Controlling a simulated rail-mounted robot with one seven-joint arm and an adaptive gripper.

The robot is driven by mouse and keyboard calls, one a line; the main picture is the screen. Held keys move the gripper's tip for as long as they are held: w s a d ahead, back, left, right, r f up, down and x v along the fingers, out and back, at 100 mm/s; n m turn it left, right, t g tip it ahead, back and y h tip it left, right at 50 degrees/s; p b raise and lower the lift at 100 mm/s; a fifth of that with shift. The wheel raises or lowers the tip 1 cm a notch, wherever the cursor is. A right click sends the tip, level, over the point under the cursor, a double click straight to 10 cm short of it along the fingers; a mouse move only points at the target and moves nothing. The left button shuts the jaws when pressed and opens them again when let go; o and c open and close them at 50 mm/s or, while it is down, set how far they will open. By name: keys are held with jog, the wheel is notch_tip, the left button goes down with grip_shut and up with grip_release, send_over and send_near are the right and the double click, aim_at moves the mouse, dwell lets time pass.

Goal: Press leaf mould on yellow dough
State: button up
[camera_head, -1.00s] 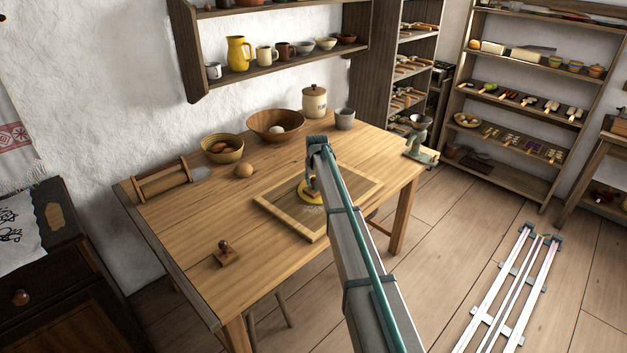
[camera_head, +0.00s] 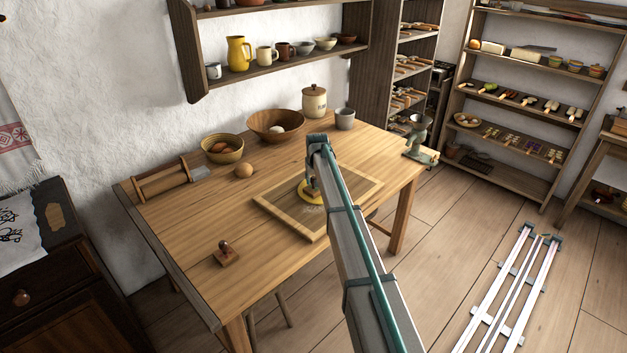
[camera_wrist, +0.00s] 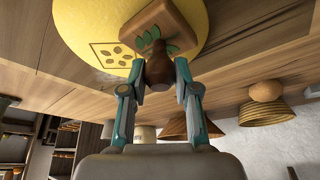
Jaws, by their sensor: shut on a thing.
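My gripper (camera_wrist: 155,80) is shut on the dark wooden knob of the leaf mould (camera_wrist: 153,25), a brown block with green leaves painted around the knob. The yellow dough (camera_wrist: 90,20) is a round flat disc behind the mould in the wrist view. A square print with several small oval marks shows on the dough beside the mould. I cannot tell whether the mould's hidden face touches the dough. In the head view the dough (camera_head: 307,197) lies on the wooden board (camera_head: 277,210), partly hidden by my arm, and the mould is not clearly visible there.
A second wooden stamp (camera_head: 226,255) stands on the table, left of the board.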

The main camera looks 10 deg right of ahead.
jog(key=shift+r+p, duration=1)
jog(key=shift+r, duration=2.1)
jog(key=shift+a+f, duration=0.1)
